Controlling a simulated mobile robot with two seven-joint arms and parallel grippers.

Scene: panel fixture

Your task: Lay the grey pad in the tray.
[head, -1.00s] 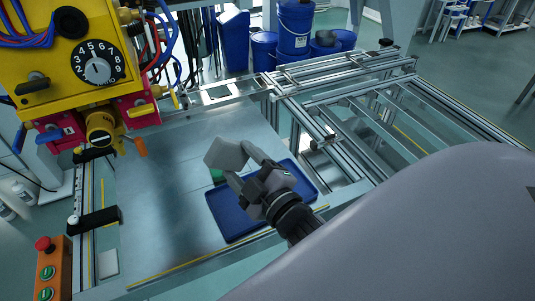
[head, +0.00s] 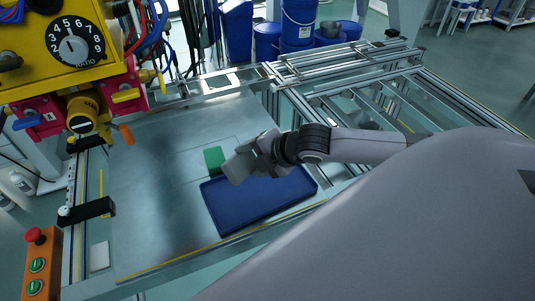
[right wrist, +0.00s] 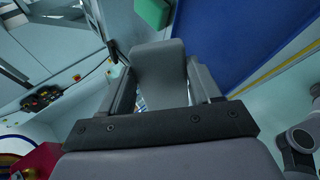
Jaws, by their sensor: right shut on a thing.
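The grey pad (head: 237,168) is held in my right gripper (head: 254,156), which is shut on it. In the right wrist view the pad (right wrist: 160,72) stands out between the two fingers. The blue tray (head: 262,208) lies flat on the metal table, and its inside looks empty. In the head view the pad overlaps the tray's back left edge; its height above the tray is hard to tell. In the right wrist view the tray (right wrist: 235,38) is beside and beyond the pad. My left gripper is in neither view.
A green block (head: 214,159) is on the table just behind the tray's back left corner, close to the pad. A yellow machine (head: 72,45) with a dial overhangs the table at the left. Aluminium rails (head: 345,75) run at the right. The table's middle (head: 155,185) is clear.

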